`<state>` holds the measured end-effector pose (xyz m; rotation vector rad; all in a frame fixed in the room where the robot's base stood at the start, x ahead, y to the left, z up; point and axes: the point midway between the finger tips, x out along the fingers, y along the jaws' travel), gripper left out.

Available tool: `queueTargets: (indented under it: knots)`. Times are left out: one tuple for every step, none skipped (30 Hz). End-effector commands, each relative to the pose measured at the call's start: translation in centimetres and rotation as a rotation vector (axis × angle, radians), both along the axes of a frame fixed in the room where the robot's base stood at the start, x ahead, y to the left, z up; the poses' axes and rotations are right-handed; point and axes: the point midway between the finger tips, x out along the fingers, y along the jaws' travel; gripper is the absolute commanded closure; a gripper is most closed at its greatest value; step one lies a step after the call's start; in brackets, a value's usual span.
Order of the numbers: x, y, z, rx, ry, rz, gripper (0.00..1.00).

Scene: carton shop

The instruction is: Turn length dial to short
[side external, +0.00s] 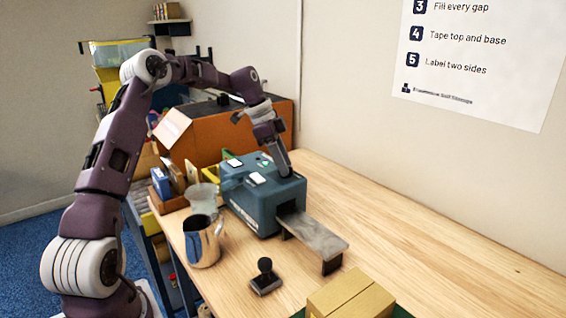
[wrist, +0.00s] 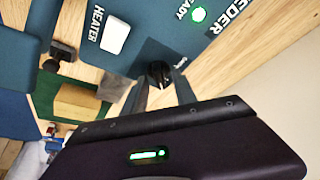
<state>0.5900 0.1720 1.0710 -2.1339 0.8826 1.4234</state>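The blue-grey feeder machine (side external: 262,208) stands on the wooden table, and its top fills much of the upper wrist view (wrist: 140,50). The dial (wrist: 158,73) is a small black knob near one edge of that top; small lettering beside it is too blurred to read. My gripper (wrist: 159,80) points down at the dial, with one finger on each side of it. The fingers stand apart, and I see no clear contact with the knob. In the side view my gripper (side external: 284,170) is over the machine's right rear top, and the dial is hidden there.
A white button (wrist: 115,36) marked HEATER and a green ready light (wrist: 198,14) are on the machine top. A grey chute (side external: 318,236) sticks out in front. A metal jug (side external: 202,243), a black stamp (side external: 265,277) and a carton (side external: 350,297) stand nearby. The table's right side is clear.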

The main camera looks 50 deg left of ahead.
Motion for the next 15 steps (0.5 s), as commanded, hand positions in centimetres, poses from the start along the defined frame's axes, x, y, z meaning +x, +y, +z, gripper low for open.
queueTargets:
  knots:
    - [-0.01, 0.01, 0.02, 0.0, 0.0, 0.0, 0.66]
    - [-0.01, 0.01, 0.02, 0.0, 0.0, 0.0, 0.68]
    - [-0.01, 0.01, 0.02, 0.0, 0.0, 0.0, 0.76]
    - [-0.01, 0.01, 0.03, 0.0, 0.0, 0.0, 0.82]
    - [-0.01, 0.01, 0.03, 0.0, 0.0, 0.0, 0.88]
    - [0.0, 0.02, 0.04, 0.0, 0.0, 0.0, 0.96]
    - [0.0, 0.02, 0.04, 0.0, 0.0, 0.0, 1.0]
    - [0.0, 0.02, 0.04, 0.001, -0.001, 0.0, 1.0]
    - [-0.01, 0.02, 0.05, 0.001, -0.001, 0.0, 1.0]
    - [-0.01, 0.02, 0.05, 0.001, -0.001, 0.0, 1.0]
    - [0.0, 0.03, 0.05, 0.001, -0.001, 0.0, 1.0]
    - [-0.01, 0.03, 0.04, 0.0, 0.0, 0.001, 1.0]
    - [-0.01, 0.04, 0.05, 0.0, 0.0, 0.001, 1.0]
    - [-0.01, 0.04, 0.05, 0.001, -0.001, 0.003, 1.0]
    - [-0.02, 0.03, 0.06, 0.001, 0.0, 0.006, 1.0]
